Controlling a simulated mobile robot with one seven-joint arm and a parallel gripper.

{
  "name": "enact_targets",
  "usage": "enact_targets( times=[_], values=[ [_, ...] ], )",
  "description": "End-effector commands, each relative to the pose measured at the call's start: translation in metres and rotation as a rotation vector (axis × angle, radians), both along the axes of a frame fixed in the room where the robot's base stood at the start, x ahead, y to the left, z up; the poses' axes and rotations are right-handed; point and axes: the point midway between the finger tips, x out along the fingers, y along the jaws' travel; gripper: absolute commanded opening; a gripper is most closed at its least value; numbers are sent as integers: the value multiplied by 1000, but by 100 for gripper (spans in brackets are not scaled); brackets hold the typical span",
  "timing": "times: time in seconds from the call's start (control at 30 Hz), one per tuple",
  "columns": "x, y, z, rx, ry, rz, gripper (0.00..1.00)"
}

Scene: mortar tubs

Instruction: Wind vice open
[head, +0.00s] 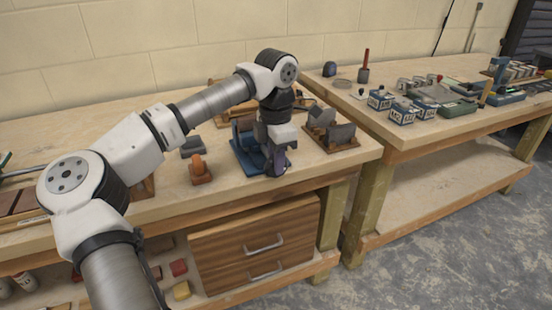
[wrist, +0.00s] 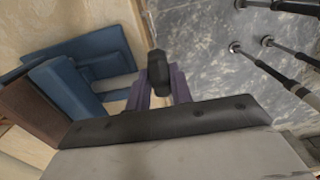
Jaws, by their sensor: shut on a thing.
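A blue vice (head: 242,157) sits near the front edge of the left workbench. In the wrist view its blue body (wrist: 68,88) lies on the left, beside a brown block. My gripper (head: 277,164) is at the vice's front right side, pointing down past the bench edge. In the wrist view its purple fingers (wrist: 160,88) are shut around a dark handle with a black knob (wrist: 158,68) at its end. The vice's screw and the gap between its jaws are mostly hidden by my gripper.
An orange-brown knobbed block (head: 200,170) stands left of the vice, and a grey part on a wooden base (head: 333,134) stands to its right. Drawers (head: 255,240) are below. A second bench (head: 410,135) at right holds several blue boxes and tools.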

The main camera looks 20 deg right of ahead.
Motion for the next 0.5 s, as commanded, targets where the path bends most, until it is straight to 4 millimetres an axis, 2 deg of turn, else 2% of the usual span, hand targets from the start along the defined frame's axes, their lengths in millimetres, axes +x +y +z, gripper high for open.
enact_targets(
  times=[0.27, 0.5],
  values=[
    [0, 2, -2, -62, 1, 2, 0],
    [0, 6, -5, -217, -4, 2, 0]
  ],
)
